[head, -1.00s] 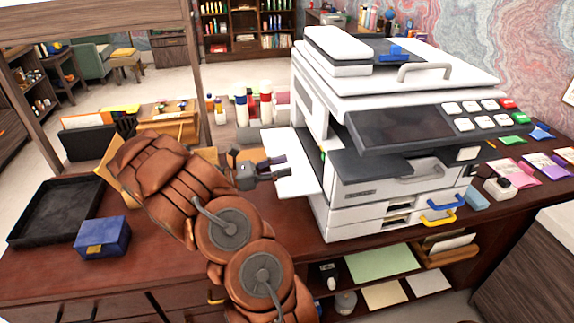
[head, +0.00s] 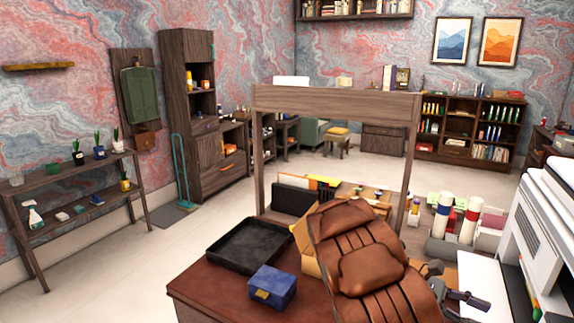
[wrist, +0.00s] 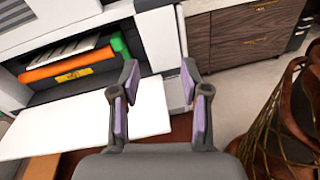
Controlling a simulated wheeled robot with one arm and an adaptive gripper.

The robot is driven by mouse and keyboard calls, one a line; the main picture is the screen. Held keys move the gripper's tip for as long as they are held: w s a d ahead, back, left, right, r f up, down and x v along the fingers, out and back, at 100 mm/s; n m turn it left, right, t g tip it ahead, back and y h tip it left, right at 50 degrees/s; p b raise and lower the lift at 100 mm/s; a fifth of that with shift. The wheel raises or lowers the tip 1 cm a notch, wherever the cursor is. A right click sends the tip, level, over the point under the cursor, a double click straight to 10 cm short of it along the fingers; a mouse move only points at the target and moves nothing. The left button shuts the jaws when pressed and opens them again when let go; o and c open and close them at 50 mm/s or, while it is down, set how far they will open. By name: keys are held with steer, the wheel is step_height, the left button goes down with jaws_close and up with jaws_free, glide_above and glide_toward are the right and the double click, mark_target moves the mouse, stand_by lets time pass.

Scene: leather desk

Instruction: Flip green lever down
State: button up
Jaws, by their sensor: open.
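The green lever (wrist: 121,46) shows in the wrist view at the right end of an orange roller (wrist: 70,65), inside the open side of the white printer (wrist: 160,42). The printer's white side panel (wrist: 75,122) is folded down flat below the opening. My gripper (wrist: 158,80) is open and empty. Its left finger is just below the lever in the picture; I cannot tell the gap in depth. In the head view, the printer (head: 545,225) is cut off at the right edge and my gripper (head: 472,303) is beside the panel (head: 484,275).
A black tray (head: 250,247) and a blue box (head: 272,286) are on the desk (head: 205,287) left of my arm. White bottles (head: 441,215) and other desk items stand behind the gripper. A wooden drawer cabinet (wrist: 250,50) is beyond the printer in the wrist view.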

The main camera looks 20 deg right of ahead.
steer(key=s+a+m+t+y, duration=0.1)
steer(key=s+a+t+y, duration=0.1)
steer(key=a, duration=1)
steer(key=s+a+f+m+t+y, duration=0.1)
steer(key=s+a+m+t+y, duration=0.1)
steer(key=a+t, duration=0.4)
steer(key=s+a+m+t+y, duration=0.2)
steer(key=a+y, duration=0.4)
steer(key=a, duration=1.1)
steer(key=shift+s+a+f+t, duration=0.2)
steer(key=shift+s+a+t, duration=0.1)
steer(key=shift+s+t, duration=0.7)
steer(key=shift+s+d, duration=0.1)
steer(key=shift+c, duration=0.4)
